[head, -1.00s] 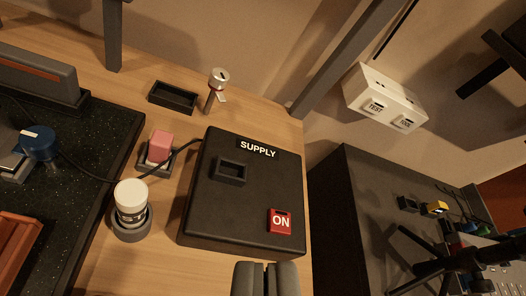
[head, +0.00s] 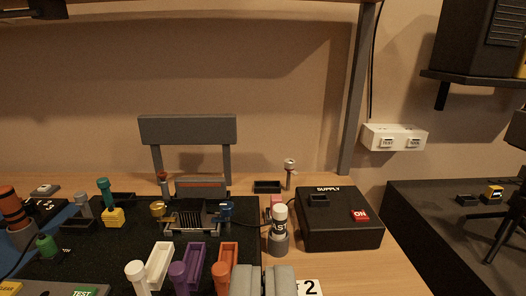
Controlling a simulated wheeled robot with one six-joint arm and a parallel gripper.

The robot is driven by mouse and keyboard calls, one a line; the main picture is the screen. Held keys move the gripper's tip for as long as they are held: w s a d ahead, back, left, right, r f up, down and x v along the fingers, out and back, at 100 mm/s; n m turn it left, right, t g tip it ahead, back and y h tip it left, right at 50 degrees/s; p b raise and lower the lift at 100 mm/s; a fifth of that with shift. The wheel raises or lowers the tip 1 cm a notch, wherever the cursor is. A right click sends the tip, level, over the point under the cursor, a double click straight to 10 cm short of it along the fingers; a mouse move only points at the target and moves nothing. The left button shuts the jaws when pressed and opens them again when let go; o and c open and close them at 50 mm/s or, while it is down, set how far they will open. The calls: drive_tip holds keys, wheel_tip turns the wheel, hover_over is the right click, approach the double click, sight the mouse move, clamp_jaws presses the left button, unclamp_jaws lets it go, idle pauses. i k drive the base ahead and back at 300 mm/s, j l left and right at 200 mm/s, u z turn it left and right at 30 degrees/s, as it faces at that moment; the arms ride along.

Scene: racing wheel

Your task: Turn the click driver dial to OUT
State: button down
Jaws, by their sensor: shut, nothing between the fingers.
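No label reading OUT is legible in this view, and I cannot tell for certain which thing is the click driver. A white-capped cylinder with a dark marked band (head: 280,219) stands upright in a round grey holder (head: 278,244), right of the dark mat. A small post with a silver top (head: 290,168) stands farther back. My gripper (head: 263,270) is at the bottom edge, shut and empty, in front of the white-capped cylinder and apart from it.
A black SUPPLY box (head: 340,236) with a red ON switch (head: 360,215) stands at right. The dark mat (head: 120,262) holds white, purple and orange trays (head: 192,265) and a central device (head: 190,218). A grey upright post (head: 359,90) rises behind. Bare wood shows right of the box.

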sight(30, 205)
drive_tip(key=u, duration=1.25)
drive_tip(key=k+j+z, duration=0.1)
drive_tip(key=j+z, duration=0.1)
drive_tip(key=j, duration=0.2)
drive_tip(key=i+j+z, duration=0.1)
drive_tip(key=i+j, duration=0.2)
drive_tip(key=i, duration=0.15)
drive_tip(key=i+j+z, duration=0.15)
drive_tip(key=i+j, duration=0.15)
drive_tip(key=i, duration=0.15)
